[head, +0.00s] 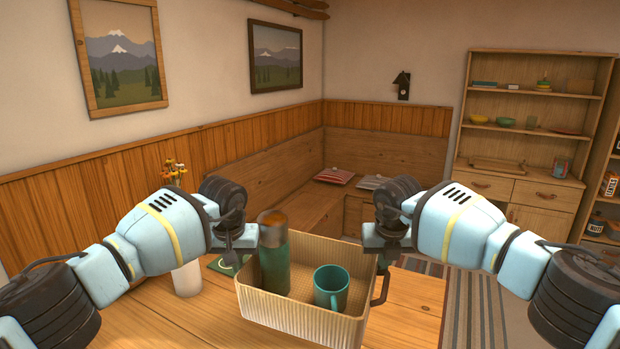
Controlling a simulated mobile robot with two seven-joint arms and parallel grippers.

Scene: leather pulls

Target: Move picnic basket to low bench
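The picnic basket (300,322) is a ribbed, cream-coloured open box at the wooden table, with a dark handle (380,290) on its right side. A green flask (274,262) with a brown top and a teal mug (331,287) stand in it. My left gripper (234,256) is at the basket's left rim. My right gripper (383,258) is at the right rim, just above the handle. The fingertips are small and partly hidden, so their grip cannot be told. The low bench (300,222) is a wooden corner bench along the walls beyond the table.
A white vase (186,278) with flowers stands on the table (200,325) left of the basket. A red cushion (335,176) and a pale one (372,182) lie on the bench's far part. A shelf unit (530,130) stands at the back right; a striped rug (470,310) covers the floor.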

